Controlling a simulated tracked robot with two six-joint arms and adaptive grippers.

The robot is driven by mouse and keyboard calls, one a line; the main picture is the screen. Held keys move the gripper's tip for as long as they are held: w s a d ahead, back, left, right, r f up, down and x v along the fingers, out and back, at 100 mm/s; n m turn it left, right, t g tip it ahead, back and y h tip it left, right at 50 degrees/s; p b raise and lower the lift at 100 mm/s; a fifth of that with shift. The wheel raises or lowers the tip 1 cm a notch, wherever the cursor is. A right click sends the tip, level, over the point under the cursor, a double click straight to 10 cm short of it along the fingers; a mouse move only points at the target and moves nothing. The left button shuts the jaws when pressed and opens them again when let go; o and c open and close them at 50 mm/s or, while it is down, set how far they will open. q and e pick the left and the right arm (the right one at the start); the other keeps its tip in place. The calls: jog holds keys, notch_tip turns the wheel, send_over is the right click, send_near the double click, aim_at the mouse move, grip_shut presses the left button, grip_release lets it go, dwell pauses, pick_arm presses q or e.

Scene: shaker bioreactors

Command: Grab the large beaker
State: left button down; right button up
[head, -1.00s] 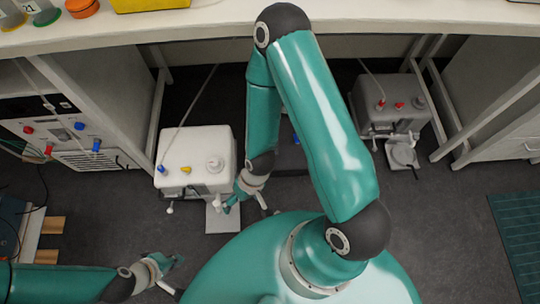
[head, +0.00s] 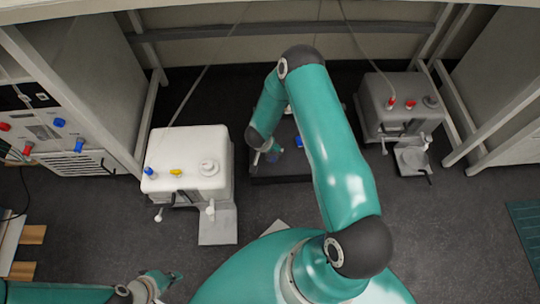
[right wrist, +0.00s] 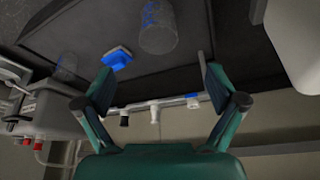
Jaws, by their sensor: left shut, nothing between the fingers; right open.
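The large beaker (right wrist: 158,30) is clear glass with blue markings and shows at the top of the right wrist view, on a dark platform (right wrist: 85,20). My right gripper (right wrist: 157,80) is open and empty; the beaker lies beyond its fingertips, roughly between them in the picture and apart from them. In the head view my right gripper (head: 272,152) is small, above the dark platform (head: 284,173), and my own arm hides part of that area. I cannot make out the beaker there. My left gripper (head: 170,280) is shut and empty at the bottom left.
A blue piece (right wrist: 117,58) and a smaller, faint clear vessel (right wrist: 65,68) are left of the beaker. A rail with valves (right wrist: 155,104) runs behind the fingers. A white unit (head: 190,160) stands left of the platform, a grey unit (head: 392,105) right of it. Bare floor lies in front.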

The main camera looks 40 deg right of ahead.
jog(key=b+x, duration=0.2)
jog(key=x, duration=0.4)
jog(key=b+x, duration=0.2)
jog(key=x, duration=0.3)
jog(key=shift+d+f, duration=0.3)
jog(key=shift+d, duration=0.05)
jog(key=b+x, duration=0.3)
jog(key=x, duration=0.2)
jog(key=shift+f, duration=0.1)
jog(key=shift+c, duration=0.4)
jog(key=c, duration=1)
